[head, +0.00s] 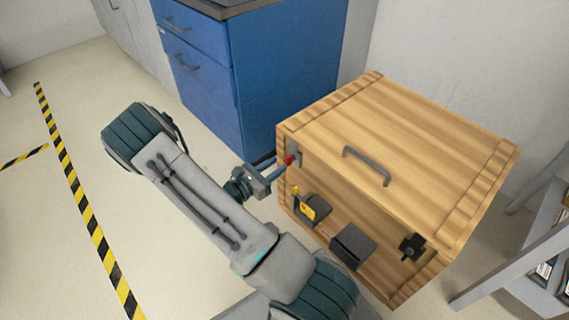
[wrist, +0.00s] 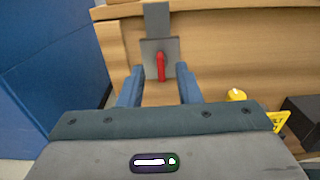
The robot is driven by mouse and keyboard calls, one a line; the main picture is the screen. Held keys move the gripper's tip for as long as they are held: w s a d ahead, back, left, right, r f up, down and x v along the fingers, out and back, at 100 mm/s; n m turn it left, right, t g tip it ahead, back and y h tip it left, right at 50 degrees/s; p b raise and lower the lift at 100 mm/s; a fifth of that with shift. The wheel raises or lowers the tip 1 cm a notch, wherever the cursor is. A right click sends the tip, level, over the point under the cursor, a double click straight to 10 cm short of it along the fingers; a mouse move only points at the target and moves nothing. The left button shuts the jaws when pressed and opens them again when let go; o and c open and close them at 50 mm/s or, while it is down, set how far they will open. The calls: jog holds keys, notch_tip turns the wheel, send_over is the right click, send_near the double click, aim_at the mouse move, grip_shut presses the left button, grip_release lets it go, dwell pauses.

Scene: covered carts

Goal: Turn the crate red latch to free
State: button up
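The wooden crate (head: 400,130) stands on the floor, with a grey handle (head: 367,165) on its lid. The red latch (wrist: 161,66) is a small red lever upright on a grey plate (wrist: 172,45) at the crate's upper left front; it also shows in the head view (head: 289,160). My gripper (wrist: 160,88) is open, with one blue finger on each side of the latch's lower end in the wrist view. No contact between fingers and latch is visible. In the head view my gripper (head: 276,171) is at the crate's left front corner.
A yellow latch with a yellow tag (head: 307,209), a dark box (head: 353,246) and a black latch (head: 412,247) are on the crate front. A blue cabinet (head: 245,80) stands behind left. A grey shelf (head: 530,265) is at right. Floor at left is clear.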

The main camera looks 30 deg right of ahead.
aim_at(287, 159)
jog(key=shift+w+d+b, duration=0.15)
jog(key=shift+d+b, duration=0.1)
jog(key=shift+d, duration=0.9)
jog(key=shift+w+d+b, duration=0.15)
jog(key=shift+d+b, duration=0.1)
jog(key=shift+d, duration=0.85)
jog(key=shift+c, duration=0.3)
grip_shut()
